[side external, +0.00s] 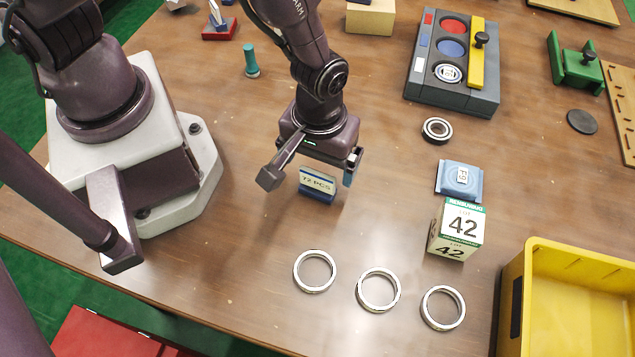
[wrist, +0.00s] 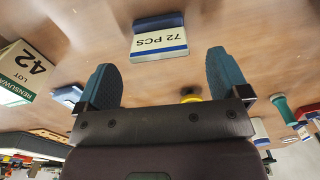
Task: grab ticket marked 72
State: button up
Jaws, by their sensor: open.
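In the wrist view the ticket (wrist: 159,43) shows upside down, ahead of and between my fingers. My gripper (side external: 315,178) is just above and behind the ticket in the side view, pointing down. In the wrist view its two teal fingertips (wrist: 164,72) are wide apart with nothing between them. I cannot tell how far the fingertips are from the card.
A yellow bin (side external: 575,300) is at the lower right. The table around the ticket is clear.

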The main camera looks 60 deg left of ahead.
aim_at(317, 173)
jog(key=f, duration=0.5)
jog(key=shift+s+d, duration=0.2)
jog(key=shift+s, duration=0.05)
jog(key=c, duration=1)
